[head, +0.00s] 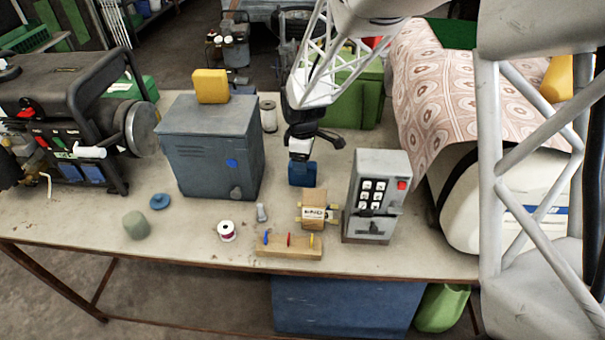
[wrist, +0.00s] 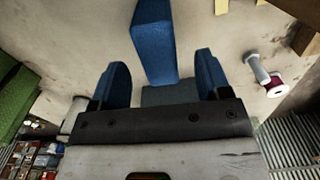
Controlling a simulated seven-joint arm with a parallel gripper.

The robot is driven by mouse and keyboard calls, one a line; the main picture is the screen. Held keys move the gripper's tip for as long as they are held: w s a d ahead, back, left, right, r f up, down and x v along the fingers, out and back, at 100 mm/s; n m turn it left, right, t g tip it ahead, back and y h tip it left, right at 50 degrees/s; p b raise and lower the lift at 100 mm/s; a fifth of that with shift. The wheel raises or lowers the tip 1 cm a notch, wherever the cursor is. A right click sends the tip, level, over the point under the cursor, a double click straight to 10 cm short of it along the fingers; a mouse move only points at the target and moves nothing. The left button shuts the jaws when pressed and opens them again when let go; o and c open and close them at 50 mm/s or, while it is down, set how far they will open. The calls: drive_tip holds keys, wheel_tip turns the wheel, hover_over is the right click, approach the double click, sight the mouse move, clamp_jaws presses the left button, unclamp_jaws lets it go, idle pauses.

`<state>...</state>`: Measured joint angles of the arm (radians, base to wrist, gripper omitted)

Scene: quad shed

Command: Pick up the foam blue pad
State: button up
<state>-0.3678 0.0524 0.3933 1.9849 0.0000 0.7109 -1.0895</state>
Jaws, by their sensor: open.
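The foam blue pad (wrist: 154,42) is a blue block, seen in the wrist view between and beyond my gripper's two blue fingers. A gap shows on both sides of it, so the fingers look apart from it. My gripper (wrist: 162,70) is open and empty. In the head view, a blue block shape (head: 302,174) shows at the end of my gripper (head: 300,158), right of the grey cabinet; I cannot tell there where the fingers end and the pad begins. The pad's near end is partly hidden in the wrist view.
The grey cabinet (head: 212,150) stands left, with a yellow block (head: 211,86) on top. The grey keypad box (head: 376,196) stands right. A tan labelled block (head: 314,214), a white spool (head: 226,231) and a wooden peg strip (head: 289,247) lie in front. A green bin (head: 358,95) is behind.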

drive_tip(key=shift+w+f, duration=0.1)
drive_tip(key=shift+f, duration=2.5)
drive_tip(key=c, duration=1)
drive_tip(key=shift+r, duration=0.1)
drive_tip(key=shift+r, duration=4.95)
